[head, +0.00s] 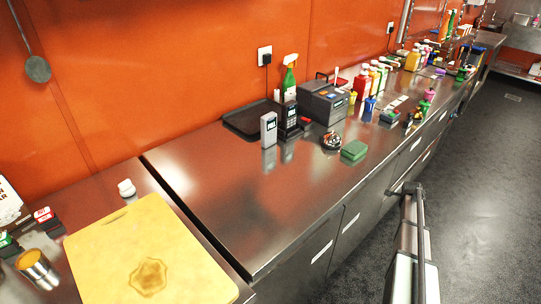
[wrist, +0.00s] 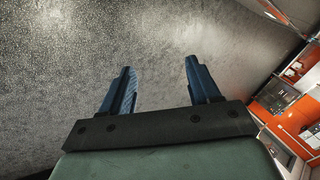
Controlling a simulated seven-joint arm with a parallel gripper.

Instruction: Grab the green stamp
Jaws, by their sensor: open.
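A small dark block with a green top (head: 5,241), possibly the green stamp, sits at the left edge of the head view, partly cut off. A similar block with a red top (head: 44,216) stands just behind it to the right. The label is too small to read. My gripper (wrist: 160,66) is open and empty in the wrist view, its two blue fingers apart over the grey floor. In the head view my arm is at the lower right, beside the counter front, far from the green-topped block. No stamp shows in the wrist view.
A yellow cutting board (head: 110,245) and a metal-banded can (head: 36,268) lie near the block. A green sponge (head: 354,151), a card terminal (head: 289,119) and a printer (head: 323,102) stand farther right. The middle steel counter (head: 235,190) is clear.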

